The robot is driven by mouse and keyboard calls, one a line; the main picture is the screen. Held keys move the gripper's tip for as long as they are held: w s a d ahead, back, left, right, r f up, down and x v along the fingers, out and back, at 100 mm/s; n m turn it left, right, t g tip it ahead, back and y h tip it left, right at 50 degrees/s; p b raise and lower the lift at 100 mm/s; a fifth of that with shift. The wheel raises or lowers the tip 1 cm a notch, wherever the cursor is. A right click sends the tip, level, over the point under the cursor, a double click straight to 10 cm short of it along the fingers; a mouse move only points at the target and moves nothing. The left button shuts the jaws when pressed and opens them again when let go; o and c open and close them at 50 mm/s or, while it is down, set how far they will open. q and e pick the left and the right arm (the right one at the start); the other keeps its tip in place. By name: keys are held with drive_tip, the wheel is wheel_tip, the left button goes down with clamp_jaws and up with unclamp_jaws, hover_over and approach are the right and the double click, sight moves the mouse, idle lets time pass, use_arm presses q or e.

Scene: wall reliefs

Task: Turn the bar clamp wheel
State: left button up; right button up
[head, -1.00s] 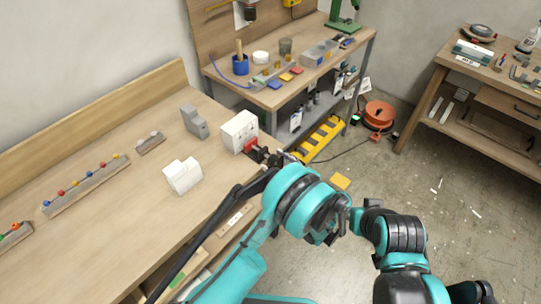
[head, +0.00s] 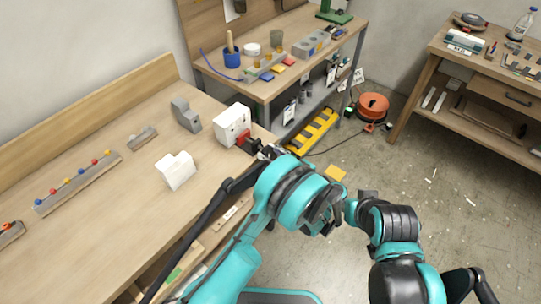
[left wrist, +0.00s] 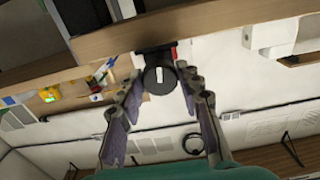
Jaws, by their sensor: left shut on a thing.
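The bar clamp wheel (left wrist: 160,78) is a black round knob with a white mark on its face, in the left wrist view. It sits at the bench edge, in front of a dark mount with a bit of red beside it. My left gripper (left wrist: 160,73) is shut on the wheel, one finger on each side. There the wheel is mostly hidden by the gripper. My right gripper is not seen.
On the workbench (head: 110,210) stand a white bracket (head: 175,171), a grey block (head: 186,115) and a rail with colored knobs (head: 78,183). A second bench with a blue cup (head: 232,57) stands behind. An orange cable reel (head: 373,105) lies on the floor.

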use_arm(q)
drive_tip(key=m+b, duration=0.2)
drive_tip(key=m, duration=0.6)
drive_tip(key=shift+m+b, duration=0.3)
drive_tip(key=shift+b, duration=0.1)
idle(0.4)
drive_tip(key=o, duration=1.2)
drive_tip(key=shift+w, duration=0.1)
drive_tip(key=shift+c, duration=0.2)
